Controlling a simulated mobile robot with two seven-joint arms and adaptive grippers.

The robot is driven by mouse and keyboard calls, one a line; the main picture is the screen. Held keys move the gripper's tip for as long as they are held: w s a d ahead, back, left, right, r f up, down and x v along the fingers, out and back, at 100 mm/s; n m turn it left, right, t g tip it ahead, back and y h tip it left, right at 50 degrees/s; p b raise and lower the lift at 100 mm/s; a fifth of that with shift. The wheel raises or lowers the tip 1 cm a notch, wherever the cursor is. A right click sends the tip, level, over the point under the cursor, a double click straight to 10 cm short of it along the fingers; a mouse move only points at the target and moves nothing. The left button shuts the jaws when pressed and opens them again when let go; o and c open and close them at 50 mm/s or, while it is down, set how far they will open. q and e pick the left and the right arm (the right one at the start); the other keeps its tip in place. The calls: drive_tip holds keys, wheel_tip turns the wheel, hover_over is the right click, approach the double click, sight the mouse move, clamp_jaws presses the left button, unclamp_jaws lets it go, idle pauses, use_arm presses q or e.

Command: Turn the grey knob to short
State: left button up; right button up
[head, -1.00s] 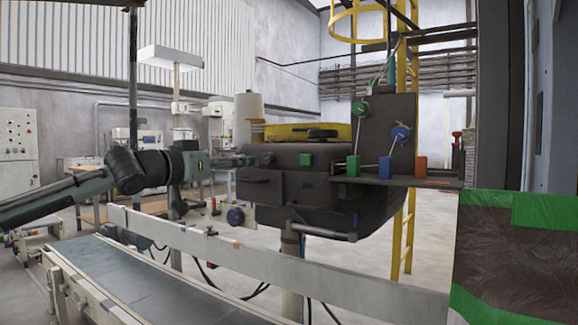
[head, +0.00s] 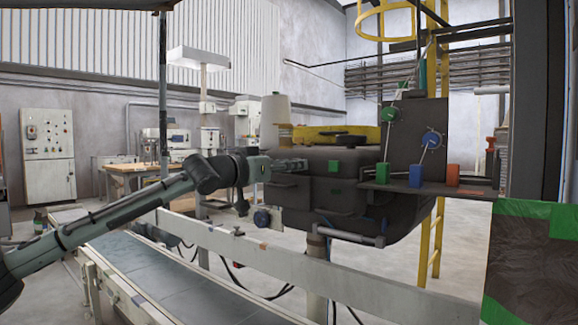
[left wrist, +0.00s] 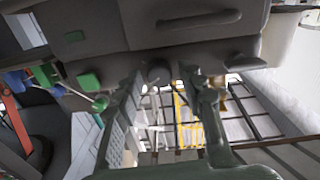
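My left gripper (head: 291,165) is at the left upper part of the dark bagger body (head: 345,190) in the head view. In the left wrist view its two fingers (left wrist: 160,84) are spread apart, with a gap between them. A round dark grey knob (left wrist: 158,72) shows in that gap, close to the fingertips; I cannot tell whether either finger touches it. Its setting and any "short" mark cannot be read. The knob is not made out in the head view. My right gripper is not in view.
Green, blue and orange blocks (head: 416,176) stand on a shelf at right, with rods and round knobs above. A conveyor (head: 165,285) and its pale rail run in front of the machine.

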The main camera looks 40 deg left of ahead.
use_arm(q)
clamp_jaws()
drive_tip(key=shift+f, duration=0.1)
drive_tip(key=shift+n, duration=0.3)
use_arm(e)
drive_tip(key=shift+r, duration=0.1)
use_arm(q)
drive_tip(key=shift+n+b, duration=1.85)
drive_tip(key=shift+n, duration=3.85)
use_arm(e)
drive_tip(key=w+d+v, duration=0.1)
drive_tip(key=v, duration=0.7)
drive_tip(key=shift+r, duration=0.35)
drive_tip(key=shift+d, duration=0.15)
